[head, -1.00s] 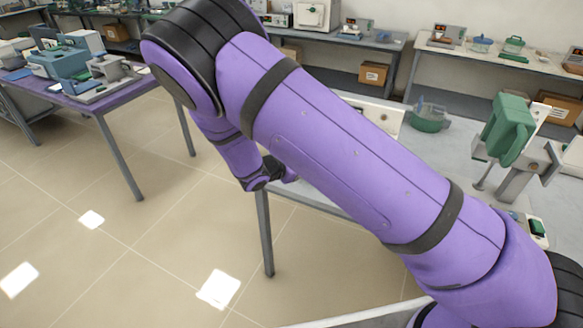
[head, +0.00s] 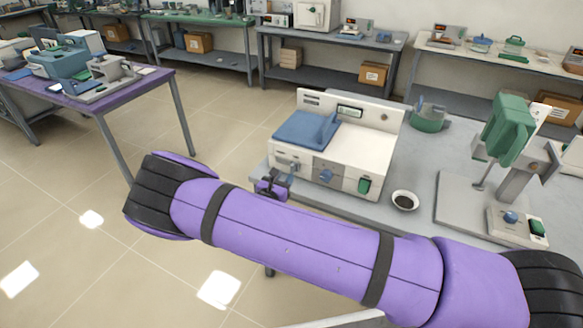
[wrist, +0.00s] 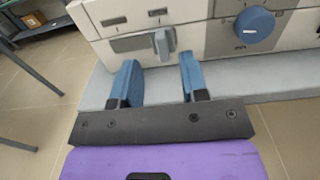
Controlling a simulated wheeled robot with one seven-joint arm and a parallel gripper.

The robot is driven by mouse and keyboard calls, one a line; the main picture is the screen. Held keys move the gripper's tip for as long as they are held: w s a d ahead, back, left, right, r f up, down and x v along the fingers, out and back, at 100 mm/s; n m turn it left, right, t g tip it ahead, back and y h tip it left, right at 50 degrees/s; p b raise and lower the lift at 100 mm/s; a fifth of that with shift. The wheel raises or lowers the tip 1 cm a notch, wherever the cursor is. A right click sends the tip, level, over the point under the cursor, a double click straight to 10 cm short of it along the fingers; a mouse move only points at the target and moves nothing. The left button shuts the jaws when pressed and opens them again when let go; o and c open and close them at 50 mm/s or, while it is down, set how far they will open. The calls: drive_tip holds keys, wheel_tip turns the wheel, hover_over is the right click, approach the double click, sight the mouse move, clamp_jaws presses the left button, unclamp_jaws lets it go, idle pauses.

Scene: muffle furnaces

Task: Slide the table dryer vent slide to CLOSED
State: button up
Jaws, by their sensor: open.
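The table dryer (head: 384,150) is a white box with a blue lid (head: 305,130), standing on the grey table. The tab is near the right part of that strip; the labels above are too small to read. My gripper (wrist: 158,70) is open, with blue fingers pointing at the dryer front. The tab lies just ahead, between the lines of the two fingers, apparently not touched. In the head view my gripper (head: 272,186) is at the dryer's front left.
A blue knob (wrist: 255,25) is right of the slide on the same front, and a green switch (head: 364,185) is farther right. A small dark-filled bowl (head: 405,200) and a green-headed stand (head: 508,130) are to the right. Open floor lies left of the table.

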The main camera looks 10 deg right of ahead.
sight(291, 167)
drive_tip(key=shift+x, duration=3.15)
